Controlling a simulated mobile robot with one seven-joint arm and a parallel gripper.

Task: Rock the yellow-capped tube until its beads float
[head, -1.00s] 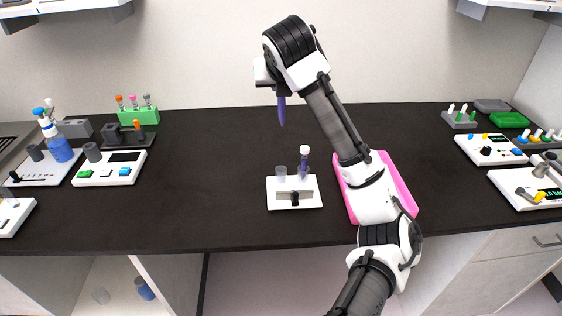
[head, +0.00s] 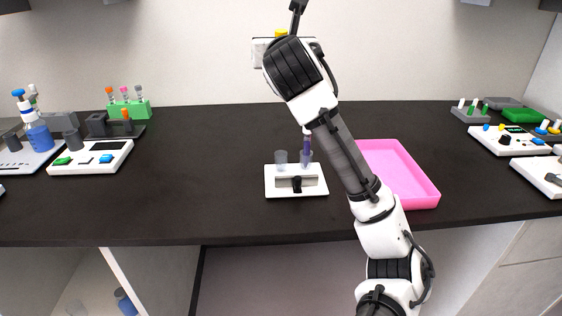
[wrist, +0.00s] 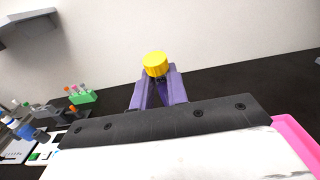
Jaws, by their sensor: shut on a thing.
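The yellow-capped tube shows mainly as its yellow cap (wrist: 156,64) in the wrist view, held between the purple fingers of my gripper (wrist: 158,92). The cap also shows in the head view (head: 281,34), just above my wrist, high over the counter. My gripper is shut on the tube. The tube's body and its beads are hidden behind the fingers and my wrist, so I cannot tell how the beads lie.
A white device (head: 296,187) with clear cups stands mid-counter below my arm. A pink tray (head: 398,172) lies to its right, partly behind my arm. A green rack (head: 129,109) and instruments stand at left, more at right. The left-middle counter is clear.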

